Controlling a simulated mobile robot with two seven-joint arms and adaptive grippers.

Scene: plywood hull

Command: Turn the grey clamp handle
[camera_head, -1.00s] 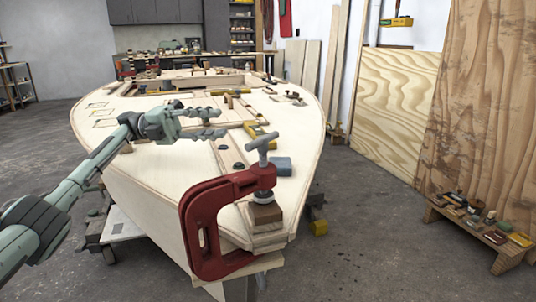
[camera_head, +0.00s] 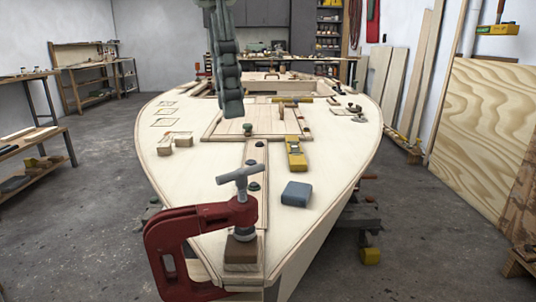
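The red clamp (camera_head: 178,228) grips the near tip of the plywood hull (camera_head: 190,190), with a wooden block (camera_head: 241,255) under its screw pad. Its grey T-shaped handle (camera_head: 240,174) stands on top of the screw, its bar slanting up to the right. My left gripper (camera_head: 232,108) hangs from the top of the picture, fingers pointing down, above the hull and farther back than the handle. It is apart from the clamp. I see it edge-on, so its opening is hidden. My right gripper is out of view.
A blue-grey block (camera_head: 296,194) and a yellow tool (camera_head: 296,153) lie on the deck right of the handle. Small wooden blocks (camera_head: 173,144) lie at the left. A workbench (camera_head: 28,135) stands far left. The deck around the handle is mostly clear.

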